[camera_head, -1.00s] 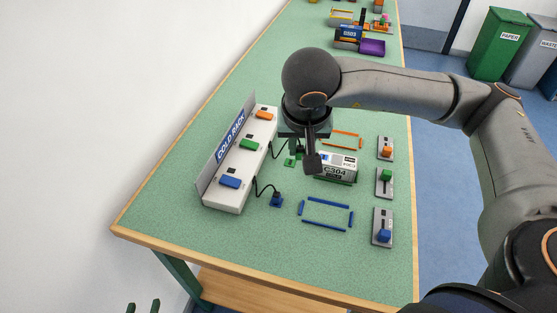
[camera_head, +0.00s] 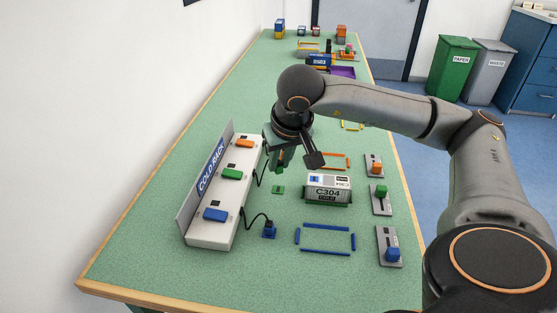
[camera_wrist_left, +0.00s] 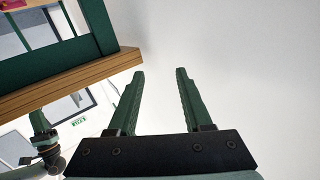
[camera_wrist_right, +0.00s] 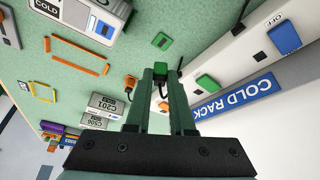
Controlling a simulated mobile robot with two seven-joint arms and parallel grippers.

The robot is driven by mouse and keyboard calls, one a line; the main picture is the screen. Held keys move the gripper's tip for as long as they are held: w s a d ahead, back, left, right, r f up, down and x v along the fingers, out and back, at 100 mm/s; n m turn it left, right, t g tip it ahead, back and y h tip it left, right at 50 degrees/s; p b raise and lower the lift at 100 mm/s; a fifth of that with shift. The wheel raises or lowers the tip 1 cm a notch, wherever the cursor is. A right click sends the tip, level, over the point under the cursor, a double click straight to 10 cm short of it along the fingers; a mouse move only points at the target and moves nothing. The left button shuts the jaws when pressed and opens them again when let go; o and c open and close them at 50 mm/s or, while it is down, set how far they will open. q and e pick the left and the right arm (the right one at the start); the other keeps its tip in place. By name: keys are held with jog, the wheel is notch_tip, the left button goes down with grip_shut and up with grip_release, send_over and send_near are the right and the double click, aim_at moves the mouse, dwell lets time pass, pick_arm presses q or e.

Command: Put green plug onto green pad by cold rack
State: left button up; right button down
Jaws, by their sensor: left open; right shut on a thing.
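The green pad (camera_head: 278,189) lies flat and bare on the table between the cold rack (camera_head: 221,205) and the case marked C304. It also shows in the right wrist view (camera_wrist_right: 162,40), just beyond the fingertips. My right gripper (camera_head: 281,158) is shut on the green plug, above the table behind the pad and apart from it. My left gripper (camera_wrist_left: 157,75) is open and empty, facing a plain pale wall.
The case C304 (camera_head: 328,189) stands right of the pad. A blue plug (camera_head: 269,230) sits at the front, and an orange plug (camera_wrist_right: 130,84) shows near the right fingers. Blue bars (camera_head: 325,226) frame bare table. Switch boxes (camera_head: 389,247) line the right edge.

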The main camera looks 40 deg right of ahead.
jog(key=shift+f+b, duration=0.4)
jog(key=shift+f, duration=0.15)
jog(key=shift+f+b, duration=0.6)
jog(key=shift+f, duration=0.2)
jog(key=shift+f+b, duration=0.6)
jog(key=shift+f, duration=0.1)
pick_arm(q)
jog(key=s+r+m+t+h, duration=0.2)
jog(key=s+r+m+h, duration=0.1)
jog(key=r, duration=0.6)
jog(key=s+d+r+m+t+h, duration=0.1)
jog(key=s+r+m+t+h, duration=0.2)
jog(key=r+h, duration=0.3)
jog(key=shift+d+r+m+t, duration=0.3)
jog(key=shift+r+m, duration=0.3)
jog(key=shift+r, duration=1.2)
pick_arm(e)
jog(key=shift+f, duration=0.2)
pick_arm(q)
jog(key=shift+s, duration=0.1)
jog(key=shift+f+b, duration=0.4)
jog(key=shift+b, duration=0.15)
pick_arm(e)
jog(key=shift+f, duration=0.3)
jog(key=c, duration=0.7)
grip_release()
jog(key=shift+o, duration=0.3)
